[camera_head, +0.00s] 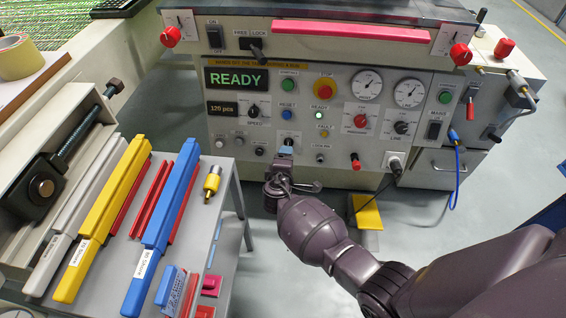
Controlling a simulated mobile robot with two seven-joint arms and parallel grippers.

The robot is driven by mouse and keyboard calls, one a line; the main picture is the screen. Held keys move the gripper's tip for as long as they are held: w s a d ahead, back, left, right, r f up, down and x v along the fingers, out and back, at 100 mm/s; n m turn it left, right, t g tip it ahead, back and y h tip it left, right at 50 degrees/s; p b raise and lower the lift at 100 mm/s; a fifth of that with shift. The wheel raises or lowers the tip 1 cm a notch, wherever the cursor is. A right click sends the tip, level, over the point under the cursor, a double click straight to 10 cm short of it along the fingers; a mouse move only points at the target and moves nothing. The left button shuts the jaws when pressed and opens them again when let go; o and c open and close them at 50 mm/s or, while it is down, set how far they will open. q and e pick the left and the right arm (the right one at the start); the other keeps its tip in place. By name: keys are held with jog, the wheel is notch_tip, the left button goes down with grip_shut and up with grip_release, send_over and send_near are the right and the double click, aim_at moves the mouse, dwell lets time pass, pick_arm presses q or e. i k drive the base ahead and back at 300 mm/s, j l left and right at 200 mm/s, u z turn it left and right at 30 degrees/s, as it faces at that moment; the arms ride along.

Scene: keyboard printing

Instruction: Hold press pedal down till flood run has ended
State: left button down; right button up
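The press pedal (367,214) is a yellow plate low on the floor in front of the press, behind my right arm in the head view. Nothing is seen on it. My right arm comes in from the lower right. Its gripper (284,158) is at the press control panel (320,165), just below the blue RESET button (287,115) and a small knob. Its fingers are small and partly hidden, so I cannot tell whether they are open or shut. My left gripper is out of view.
A grey cart (228,225) at the left holds a yellow squeegee (100,220), a blue one (160,230), red bars and a small yellow-capped tool (212,182). A blue hose (457,165) hangs at the right. The floor right of the pedal is partly clear.

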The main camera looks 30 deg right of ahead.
aim_at(369, 218)
jog(key=z, duration=1.4)
jog(key=k, duration=0.05)
